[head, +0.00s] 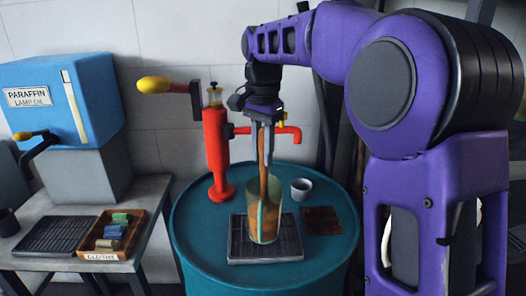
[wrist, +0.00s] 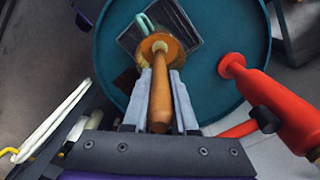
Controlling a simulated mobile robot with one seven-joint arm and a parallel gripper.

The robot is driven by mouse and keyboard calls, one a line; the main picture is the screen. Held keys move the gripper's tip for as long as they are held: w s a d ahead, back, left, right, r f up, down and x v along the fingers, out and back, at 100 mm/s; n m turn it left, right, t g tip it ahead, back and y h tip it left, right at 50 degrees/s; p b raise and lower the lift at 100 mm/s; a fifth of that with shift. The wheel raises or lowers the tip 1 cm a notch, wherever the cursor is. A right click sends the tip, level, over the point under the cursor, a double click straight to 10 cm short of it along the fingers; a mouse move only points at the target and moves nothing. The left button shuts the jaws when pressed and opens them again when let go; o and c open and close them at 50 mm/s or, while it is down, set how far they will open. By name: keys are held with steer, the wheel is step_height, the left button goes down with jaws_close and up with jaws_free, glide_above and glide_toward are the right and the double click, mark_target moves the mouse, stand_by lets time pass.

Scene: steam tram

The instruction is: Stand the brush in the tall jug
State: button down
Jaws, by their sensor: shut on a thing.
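My gripper (head: 263,158) points down above the drum and is shut on the brush (head: 263,178). The brush has an orange-brown wooden handle and hangs nearly upright. In the wrist view my gripper (wrist: 160,78) has a finger on each side of the handle (wrist: 160,103). The tall jug (head: 276,208) is see-through greenish amber with a teal handle, and stands upright on a dark grate (head: 238,243). The brush's lower part is within the jug's outline. Whether it touches the bottom cannot be told.
The teal drum top (head: 200,222) also holds a red pump (head: 215,155) with a side spout, a small white cup (head: 301,188) and a brown mat (head: 321,220). At left, a table bears a wooden tray (head: 128,236) of coloured blocks and a blue paraffin box (head: 80,95).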

steer(key=c, duration=0.6)
jaws_free()
step_height(320, 180, up, 17)
steer(key=p, duration=0.5)
steer(key=shift+r, duration=0.2)
steer(key=shift+s, duration=0.1)
